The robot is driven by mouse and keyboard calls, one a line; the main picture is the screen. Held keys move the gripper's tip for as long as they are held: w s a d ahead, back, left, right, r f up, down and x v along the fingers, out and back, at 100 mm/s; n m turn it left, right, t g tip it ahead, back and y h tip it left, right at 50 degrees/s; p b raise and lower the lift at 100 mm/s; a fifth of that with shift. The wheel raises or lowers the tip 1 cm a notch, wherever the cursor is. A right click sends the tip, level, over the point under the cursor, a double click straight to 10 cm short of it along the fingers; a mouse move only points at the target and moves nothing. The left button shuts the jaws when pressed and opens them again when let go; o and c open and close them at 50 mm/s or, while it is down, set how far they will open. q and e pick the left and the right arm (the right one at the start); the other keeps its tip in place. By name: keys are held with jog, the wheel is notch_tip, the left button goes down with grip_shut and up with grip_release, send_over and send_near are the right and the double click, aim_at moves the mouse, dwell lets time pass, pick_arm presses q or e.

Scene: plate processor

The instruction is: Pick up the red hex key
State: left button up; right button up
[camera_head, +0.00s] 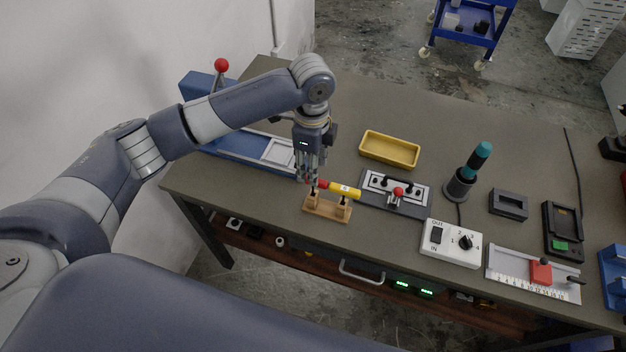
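A bar-shaped tool with a red end (321,184) and a yellow body (343,190) lies across a small wooden stand (327,210) near the table's front edge. The red part is the only candidate I see for the red hex key, and I cannot make out a hex key's shape. My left gripper (308,180) points down at the red end, with its fingertips beside or around it. The fingers hide part of that end. I cannot tell if they are closed on it. My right gripper is out of view.
A yellow tray (389,150), a grey clamp plate with a red knob (397,191), a teal-handled tool in a holder (470,172) and a white switch box (451,243) stand to the right. A blue machine (230,143) is behind my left arm. The back middle of the table is clear.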

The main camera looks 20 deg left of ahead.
aim_at(313, 192)
pick_arm(q)
jog(key=shift+f, duration=0.95)
jog(key=shift+w+f+p, duration=0.15)
jog(key=shift+f+p, duration=0.75)
jog(key=shift+f, duration=1.85)
grip_shut()
